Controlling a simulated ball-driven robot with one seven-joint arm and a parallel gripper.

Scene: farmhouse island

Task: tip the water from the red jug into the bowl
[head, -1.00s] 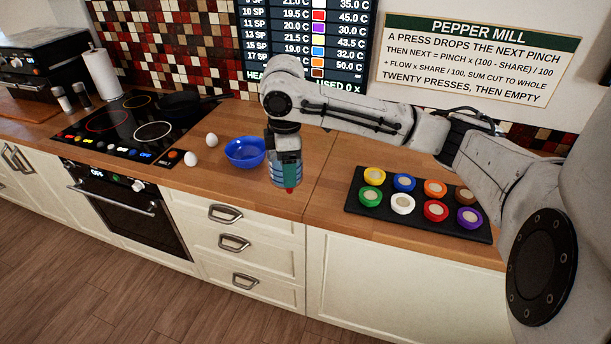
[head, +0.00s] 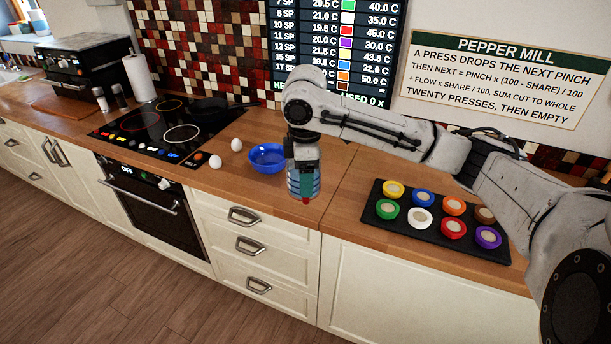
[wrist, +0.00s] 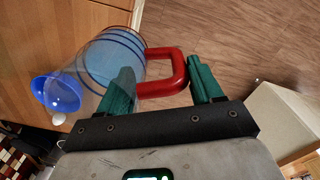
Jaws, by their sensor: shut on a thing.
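The jug (head: 292,184) is a clear, ringed vessel with a red handle; in the wrist view its clear body (wrist: 100,62) and red handle (wrist: 181,68) show. My gripper (head: 306,184) has its green fingers at the handle, and in the wrist view my gripper (wrist: 160,66) is shut on it. The jug hangs near the counter's front edge, in front and to the right of the bowl. It looks about upright. The water level is hard to tell. The blue bowl (head: 267,158) stands on the counter; it also shows beside the jug in the wrist view (wrist: 62,92).
Two white eggs (head: 215,161) (head: 236,144) lie left of the bowl. A black hob (head: 165,128) with a pan is further left. A dark tray (head: 383,216) of several coloured pots is at the right. Bare wooden counter (head: 345,185) lies between bowl and tray.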

